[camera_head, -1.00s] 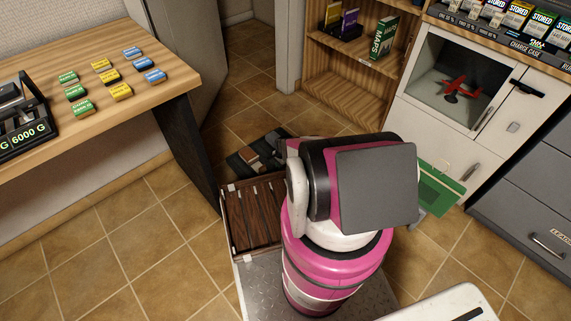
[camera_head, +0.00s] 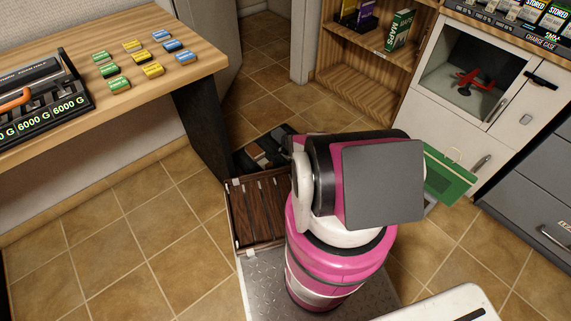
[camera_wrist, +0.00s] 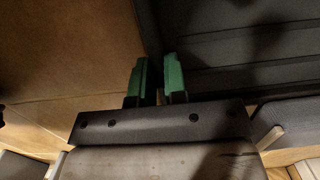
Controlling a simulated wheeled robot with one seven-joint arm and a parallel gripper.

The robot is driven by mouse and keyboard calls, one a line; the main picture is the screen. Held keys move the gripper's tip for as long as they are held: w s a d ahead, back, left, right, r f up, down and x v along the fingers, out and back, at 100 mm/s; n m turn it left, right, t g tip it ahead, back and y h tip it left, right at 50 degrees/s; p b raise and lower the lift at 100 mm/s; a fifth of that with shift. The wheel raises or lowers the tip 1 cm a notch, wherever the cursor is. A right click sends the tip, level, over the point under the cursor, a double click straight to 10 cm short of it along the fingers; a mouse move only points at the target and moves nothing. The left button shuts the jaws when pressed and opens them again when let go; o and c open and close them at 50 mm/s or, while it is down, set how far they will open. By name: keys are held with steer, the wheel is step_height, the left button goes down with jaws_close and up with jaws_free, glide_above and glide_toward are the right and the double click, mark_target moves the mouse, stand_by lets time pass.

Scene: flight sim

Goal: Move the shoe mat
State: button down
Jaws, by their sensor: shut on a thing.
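The shoe mat (camera_head: 241,160) is a dark mat on the tiled floor, just beyond my base and close to the wooden table's dark leg. Shoes (camera_head: 274,146) in brown and dark tones lie on it. My arm covers its right part in the head view. In the wrist view the mat (camera_wrist: 245,75) is a dark ribbed surface at the right. My gripper (camera_wrist: 154,82), with green fingertips, is shut on the mat's near-left edge, though the contact is in shadow. The fingertips are hidden behind my arm in the head view.
The wooden table (camera_head: 150,80) with small coloured boxes stands at left, its leg (camera_head: 203,125) near the mat. A wooden shelf (camera_head: 370,75) and white cabinet (camera_head: 440,110) stand at back right. A green panel-like thing (camera_head: 448,178) is right of my arm. Floor at left is open.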

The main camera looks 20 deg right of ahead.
steer(key=shift+s+d+f, duration=0.1)
steer(key=shift+s+f, duration=0.3)
steer(key=shift+s, duration=0.25)
steer(key=shift+s+f, duration=0.4)
steer(key=shift+s, duration=0.7)
steer(key=c, duration=1.1)
jaws_free()
step_height(320, 180, up, 9)
steer(key=w, duration=0.2)
steer(key=shift+w+d+r, duration=0.2)
steer(key=shift+w+d, duration=0.05)
steer(key=shift+d, duration=0.05)
steer(key=s+a+r+n, duration=0.3)
steer(key=s+r+n, duration=0.1)
steer(key=r, duration=1.1)
steer(key=s+a+r+n, duration=0.4)
steer(key=s+r, duration=0.1)
steer(key=r, duration=1)
steer(key=s+a+r+n+h, duration=0.1)
steer(key=s+a+r+n, duration=0.3)
steer(key=r, duration=1.1)
steer(key=shift+s+a+r+n, duration=0.15)
steer(key=shift+s+r+n, duration=0.1)
steer(key=shift+s+n, duration=0.35)
